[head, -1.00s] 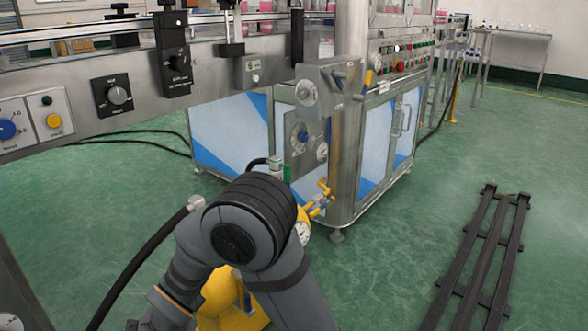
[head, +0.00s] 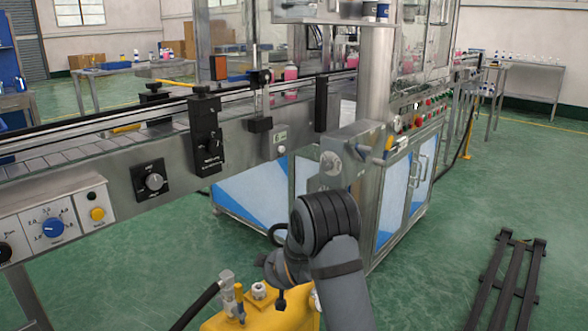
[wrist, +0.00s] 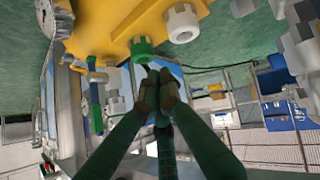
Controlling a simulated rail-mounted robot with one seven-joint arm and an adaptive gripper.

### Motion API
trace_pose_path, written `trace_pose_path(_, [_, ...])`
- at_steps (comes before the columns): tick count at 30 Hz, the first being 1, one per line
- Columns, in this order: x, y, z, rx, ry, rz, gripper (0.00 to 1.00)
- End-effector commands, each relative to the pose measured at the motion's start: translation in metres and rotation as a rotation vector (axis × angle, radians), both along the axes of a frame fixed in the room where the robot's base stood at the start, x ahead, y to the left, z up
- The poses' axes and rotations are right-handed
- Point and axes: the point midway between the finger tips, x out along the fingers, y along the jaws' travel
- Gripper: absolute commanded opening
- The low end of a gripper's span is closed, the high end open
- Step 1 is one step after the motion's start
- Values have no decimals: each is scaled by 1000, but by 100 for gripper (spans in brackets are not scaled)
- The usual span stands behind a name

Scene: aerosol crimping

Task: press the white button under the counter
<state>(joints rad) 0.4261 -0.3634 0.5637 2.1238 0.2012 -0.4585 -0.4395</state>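A small white button (head: 281,150) sits on the metal side of the conveyor in the head view, just under a small pale label (head: 280,136). My arm is bent in front of the machine, below and to the right of this button. In the wrist view my gripper (wrist: 158,88) has its fingers brought together at the tips, with nothing seen between them. The gripper is apart from the button. In the head view the fingertips are mostly hidden by my arm. I cannot make out the white button in the wrist view.
A yellow pump unit (head: 255,315) with hoses stands close below my arm; its yellow body (wrist: 120,25) fills the top of the wrist view. A metal box with a knob (head: 345,158) juts out by the column. A black rack (head: 510,275) lies on the floor right.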

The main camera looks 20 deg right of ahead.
Motion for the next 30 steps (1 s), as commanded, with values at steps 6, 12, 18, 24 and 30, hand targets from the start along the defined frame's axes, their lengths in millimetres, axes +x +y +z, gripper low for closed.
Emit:
trace_pose_path(6, [58,-56,72,-351,-256,115,0])
trace_pose_path(12, [86,-106,152,-778,-451,172,0])
trace_pose_path(18, [88,-143,226,-1233,-565,174,0])
trace_pose_path(24, [78,-158,271,-1556,-597,151,0])
trace_pose_path(30, [74,-161,284,-1663,-601,140,0])
